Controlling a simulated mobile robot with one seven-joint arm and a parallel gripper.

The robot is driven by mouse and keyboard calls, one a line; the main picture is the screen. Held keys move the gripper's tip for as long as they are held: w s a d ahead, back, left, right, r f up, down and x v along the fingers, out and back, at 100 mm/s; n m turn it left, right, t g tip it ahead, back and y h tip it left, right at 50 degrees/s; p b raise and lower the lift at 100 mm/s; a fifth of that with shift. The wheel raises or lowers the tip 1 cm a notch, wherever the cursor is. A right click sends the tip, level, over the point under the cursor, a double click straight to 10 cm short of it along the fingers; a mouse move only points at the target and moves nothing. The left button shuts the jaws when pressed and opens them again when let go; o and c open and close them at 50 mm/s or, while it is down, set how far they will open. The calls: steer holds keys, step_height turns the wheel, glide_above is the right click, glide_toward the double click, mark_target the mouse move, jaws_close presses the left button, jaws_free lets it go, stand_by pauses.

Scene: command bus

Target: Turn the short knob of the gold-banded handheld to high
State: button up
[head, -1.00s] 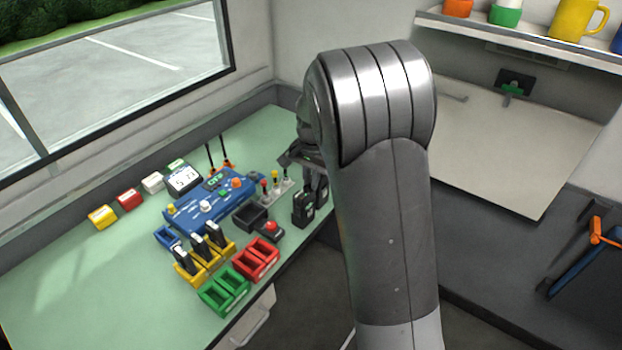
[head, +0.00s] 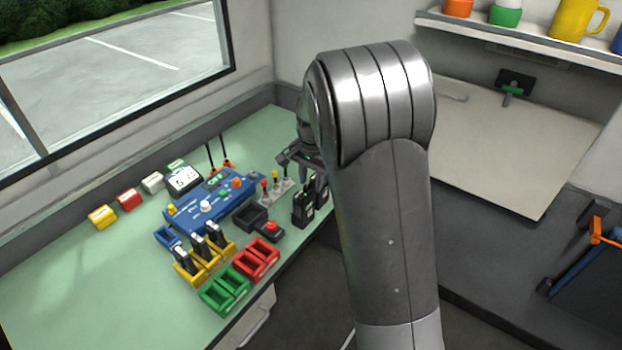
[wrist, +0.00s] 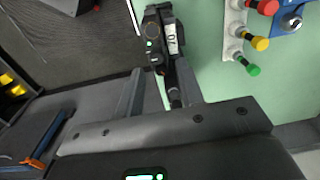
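A black handheld (head: 302,208) stands near the table's front edge at the right, below my gripper (head: 314,172). A second dark upright piece stands just right of it, partly behind my arm. In the wrist view a black handheld (wrist: 153,30) with a pale label shows beyond the fingertips of my gripper (wrist: 161,68). The fingers are apart, with a dark stubby part (wrist: 175,98) showing in the gap between them. I cannot tell whether they touch it. No gold band is clear on any handheld, and the knob's setting cannot be read.
Several handhelds stand in a yellow rack (head: 188,278). Green bins (head: 222,292), red bins (head: 256,260) and a red button box (head: 270,231) lie along the front. Levers with coloured knobs (wrist: 260,43) stand close beside the gripper. A blue console (head: 205,212) is farther left.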

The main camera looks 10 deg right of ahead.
mark_target(312, 185)
step_height(312, 185, up, 11)
steer(key=shift+s+d+f, duration=0.15)
stand_by(0.4)
steer(key=s+d+r+n+t, duration=0.15)
steer(key=s+r, duration=0.25)
steer(key=s, duration=0.4)
steer(key=s+d+r+n+t, duration=0.1)
steer(key=s+d+r+n, duration=0.15)
steer(key=s, duration=0.55)
steer(key=s+f+n+t, duration=0.1)
steer(key=s+n+t, duration=0.2)
steer(key=s, duration=1.1)
steer(key=shift+f+n, duration=0.2)
steer(key=shift+n, duration=0.6)
steer(key=shift+o, duration=0.4)
steer(key=shift+s, duration=0.1)
